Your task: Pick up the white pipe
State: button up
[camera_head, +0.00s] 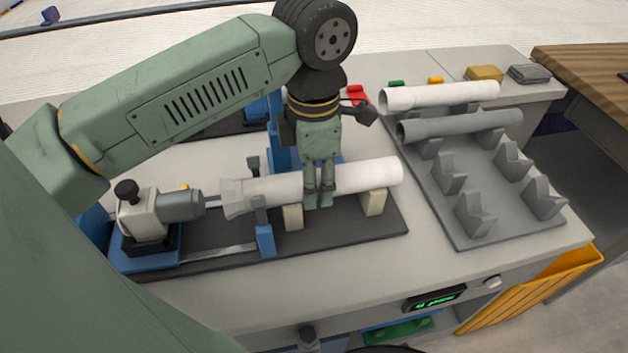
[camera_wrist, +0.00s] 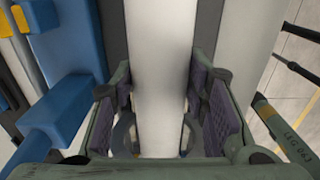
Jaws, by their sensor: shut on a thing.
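The white pipe (camera_head: 365,175) lies level along the dark fixture (camera_head: 200,262), over two cream support blocks (camera_head: 373,203). Its flared left end sits near the grey nozzle of the machine. My gripper (camera_head: 319,200) comes down from above with its fingers on either side of the pipe's middle. In the wrist view the pipe (camera_wrist: 162,70) runs between the two padded fingers of my gripper (camera_wrist: 163,120), which are shut on it. Whether the pipe still touches the blocks I cannot tell.
A grey rack (camera_head: 470,235) with several V-shaped holders stands to the right. Another white pipe (camera_head: 440,95) and a grey pipe (camera_head: 460,124) lie at its back. Blue clamp posts (camera_head: 265,240) stand by the held pipe's left part. An orange bin (camera_head: 530,290) hangs at the front right.

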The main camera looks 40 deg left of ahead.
jog(key=c, duration=0.5)
jog(key=shift+o, duration=0.2)
